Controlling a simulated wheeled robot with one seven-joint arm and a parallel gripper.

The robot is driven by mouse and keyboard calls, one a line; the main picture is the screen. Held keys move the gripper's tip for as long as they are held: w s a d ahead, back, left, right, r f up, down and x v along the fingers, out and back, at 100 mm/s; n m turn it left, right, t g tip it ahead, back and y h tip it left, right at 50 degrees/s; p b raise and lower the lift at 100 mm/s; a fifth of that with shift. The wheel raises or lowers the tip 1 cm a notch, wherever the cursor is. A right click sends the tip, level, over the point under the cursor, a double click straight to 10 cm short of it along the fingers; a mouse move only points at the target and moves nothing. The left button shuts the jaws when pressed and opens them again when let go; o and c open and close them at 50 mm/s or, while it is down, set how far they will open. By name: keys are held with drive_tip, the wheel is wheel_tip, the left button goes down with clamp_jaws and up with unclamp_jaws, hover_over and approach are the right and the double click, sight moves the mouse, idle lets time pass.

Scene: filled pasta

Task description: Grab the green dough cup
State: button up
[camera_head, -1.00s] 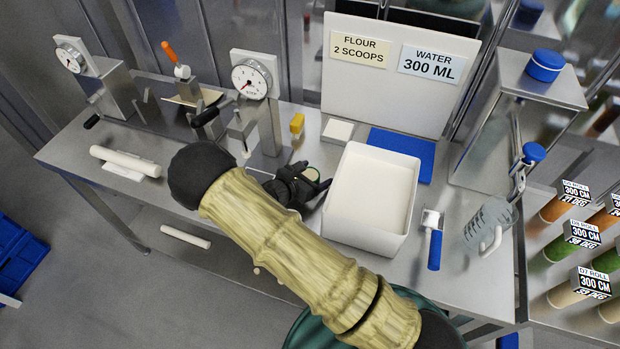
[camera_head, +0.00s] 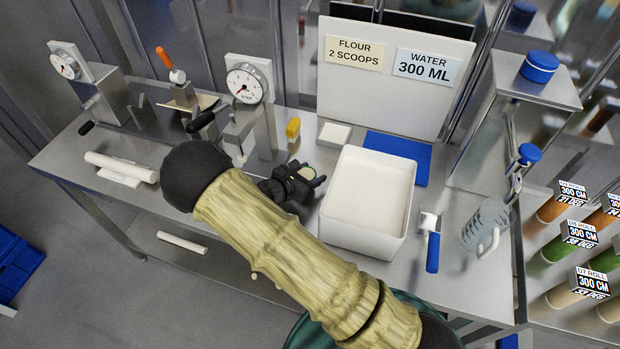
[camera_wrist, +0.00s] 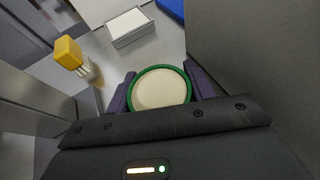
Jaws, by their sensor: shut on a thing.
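The green dough cup (camera_wrist: 187,80) shows in the wrist view as a round green rim around a pale, dough-coloured filling. My gripper (camera_wrist: 162,94) is shut on it, with a dark finger on each side of the cup. In the head view my gripper (camera_head: 308,180) is at the left side of the white bin, above the steel table. There only a small pale and green part of the cup (camera_head: 306,172) shows between the fingers. The rest is hidden by the gripper.
A white bin (camera_head: 350,238) stands close to the right of my gripper. A dial press (camera_head: 247,85) stands behind to the left. A yellow-handled brush (camera_head: 293,128) and a small white-topped block (camera_head: 334,134) are behind. A blue-handled scoop (camera_head: 433,250) lies right of the bin.

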sight(310, 170)
wheel_tip(310, 170, up, 7)
drive_tip(key=shift+s+r+b, duration=0.1)
drive_tip(key=shift+b, duration=0.3)
drive_tip(key=shift+r, duration=0.4)
